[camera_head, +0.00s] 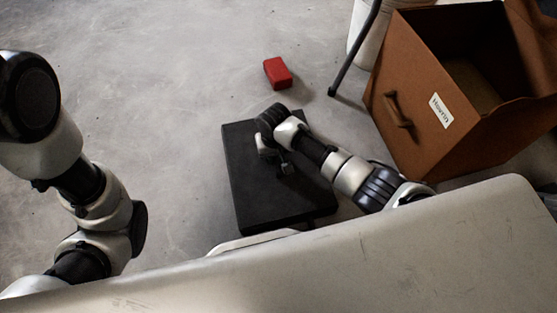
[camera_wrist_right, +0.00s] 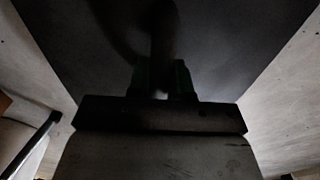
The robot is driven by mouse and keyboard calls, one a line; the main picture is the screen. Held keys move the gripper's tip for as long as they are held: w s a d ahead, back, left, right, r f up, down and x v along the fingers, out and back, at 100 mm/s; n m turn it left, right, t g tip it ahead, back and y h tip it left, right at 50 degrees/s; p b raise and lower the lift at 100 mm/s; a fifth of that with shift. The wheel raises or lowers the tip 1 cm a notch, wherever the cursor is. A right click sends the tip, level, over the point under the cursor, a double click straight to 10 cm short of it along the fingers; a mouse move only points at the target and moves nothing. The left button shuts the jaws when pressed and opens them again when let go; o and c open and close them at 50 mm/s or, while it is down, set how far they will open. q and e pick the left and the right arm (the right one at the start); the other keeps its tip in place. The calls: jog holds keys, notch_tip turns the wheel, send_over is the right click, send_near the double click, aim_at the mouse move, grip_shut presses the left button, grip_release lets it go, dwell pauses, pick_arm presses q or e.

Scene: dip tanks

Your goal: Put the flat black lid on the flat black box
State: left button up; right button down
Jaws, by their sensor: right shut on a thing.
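A flat black slab, the lid (camera_head: 258,190), lies level on or just above the floor in the head view. My right gripper (camera_head: 284,166) is over its upper middle, pointing down at it. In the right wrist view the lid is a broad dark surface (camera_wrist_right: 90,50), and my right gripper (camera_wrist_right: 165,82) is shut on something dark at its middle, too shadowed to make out. The flat black box does not show apart from the lid; I cannot tell whether it is underneath. Only the arm of my left gripper shows, at left; that gripper is out of view.
A red block (camera_head: 277,73) lies on the floor beyond the lid. A brown open box (camera_head: 430,110) with a handle and a white label stands at right, near a dark thin leg (camera_head: 352,52) and a whitish container (camera_head: 362,20). The grey floor at upper left is clear.

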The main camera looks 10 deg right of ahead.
jog(key=shift+f, duration=0.25)
jog(key=shift+r, duration=0.1)
jog(key=shift+f, duration=0.2)
jog(key=c, duration=1)
grip_release()
